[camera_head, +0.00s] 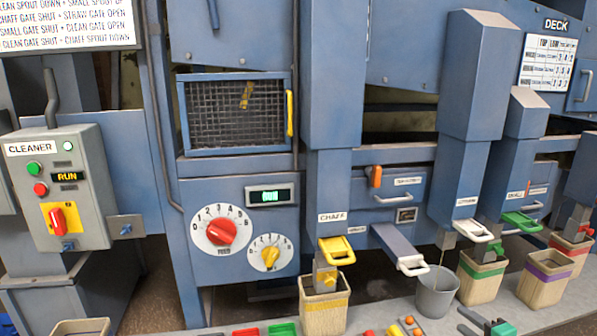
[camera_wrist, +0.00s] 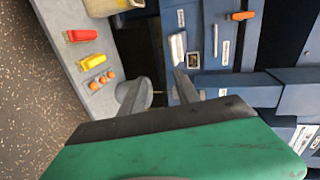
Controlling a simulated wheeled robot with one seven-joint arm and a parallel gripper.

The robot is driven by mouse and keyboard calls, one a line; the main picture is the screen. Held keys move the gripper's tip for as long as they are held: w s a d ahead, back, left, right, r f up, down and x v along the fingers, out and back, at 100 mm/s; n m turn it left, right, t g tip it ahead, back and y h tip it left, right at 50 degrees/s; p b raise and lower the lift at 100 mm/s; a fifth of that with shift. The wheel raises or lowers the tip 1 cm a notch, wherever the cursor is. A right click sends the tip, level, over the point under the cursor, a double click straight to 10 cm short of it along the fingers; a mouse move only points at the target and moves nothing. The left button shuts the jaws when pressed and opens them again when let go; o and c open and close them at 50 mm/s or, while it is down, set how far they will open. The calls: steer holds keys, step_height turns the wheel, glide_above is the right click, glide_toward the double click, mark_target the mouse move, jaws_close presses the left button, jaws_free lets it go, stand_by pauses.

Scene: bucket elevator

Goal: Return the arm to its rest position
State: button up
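I see nothing held in the gap. Beyond the fingers are the blue machine front (camera_wrist: 212,15) and the grey shelf (camera_wrist: 68,22). A grey bucket (camera_head: 437,293) stands on the shelf in the head view, below a white-handled spout (camera_head: 398,243).
A cleaner box (camera_head: 60,190) with a red knob is at the left. A yellow-handled spout (camera_head: 337,250) is above a yellow-banded bin (camera_head: 324,310). Green-banded (camera_head: 481,280) and purple-banded (camera_head: 545,283) bins stand at right. Red (camera_wrist: 84,36) and yellow (camera_wrist: 92,62) pieces lie on the shelf.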

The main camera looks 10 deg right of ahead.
steer(key=w+a+r+n+g+y+p, duration=0.1)
steer(key=a+r+n+g+p, duration=0.2)
steer(key=a, duration=0.5)
steer(key=w+a+r+n+g+y+p, duration=0.15)
steer(key=a+n, duration=0.25)
steer(key=a, duration=0.5)
steer(key=w+a+r+n+g+p, duration=0.1)
steer(key=a+r+n+g, duration=0.2)
steer(key=a, duration=0.5)
steer(key=s+a+r+n+g+h+p, duration=0.1)
steer(key=s+a+r+n+g+p, duration=0.1)
steer(key=s+a, duration=0.3)
steer(key=s+a+r+n+g+h+p, duration=0.2)
steer(key=s+a+r+n+p, duration=0.1)
steer(key=s, duration=0.7)
steer(key=a+r+n, duration=0.1)
steer(key=a+n, duration=0.1)
steer(key=a, duration=0.1)
steer(key=shift+s+a+r, duration=0.3)
steer(key=shift+s+r, duration=0.1)
